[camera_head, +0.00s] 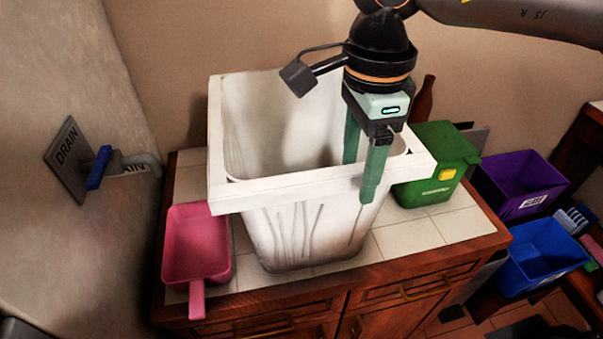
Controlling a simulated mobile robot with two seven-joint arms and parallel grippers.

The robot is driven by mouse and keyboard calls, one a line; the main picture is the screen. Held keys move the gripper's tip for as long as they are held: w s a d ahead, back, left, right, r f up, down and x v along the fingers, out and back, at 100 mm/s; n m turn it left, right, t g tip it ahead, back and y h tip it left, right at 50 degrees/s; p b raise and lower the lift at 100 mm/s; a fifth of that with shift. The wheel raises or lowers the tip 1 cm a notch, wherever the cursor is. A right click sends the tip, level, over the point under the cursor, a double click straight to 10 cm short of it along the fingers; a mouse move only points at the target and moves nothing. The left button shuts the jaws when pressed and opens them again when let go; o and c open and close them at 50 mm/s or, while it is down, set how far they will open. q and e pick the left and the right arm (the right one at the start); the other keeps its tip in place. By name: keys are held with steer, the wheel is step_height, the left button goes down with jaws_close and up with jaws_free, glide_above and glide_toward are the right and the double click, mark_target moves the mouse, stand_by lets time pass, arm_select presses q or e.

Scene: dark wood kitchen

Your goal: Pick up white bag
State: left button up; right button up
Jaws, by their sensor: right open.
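A white, open-topped bag-like container (300,225) with a wide, stiff-looking square rim stands upright on the tiled counter. Its lower front wall has vertical creases, and it looks empty from above. My right gripper (360,182) points down at the front right part of the rim, fingers open. One green finger reaches down behind the front rim, into the opening. The other finger passes in front of the rim, so the rim lies between them. I cannot tell whether either finger touches it. My left gripper is not in view.
A pink dustpan-like scoop (197,243) lies left of the container. A green box (435,165) and a brown bottle (422,100) stand at its right. Purple (520,180) and blue (541,255) bins are lower right. A wall drain valve (98,168) juts out left.

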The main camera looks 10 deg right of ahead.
steer(key=shift+f, duration=0.35)
steer(key=shift+c, duration=0.4)
jaws_close()
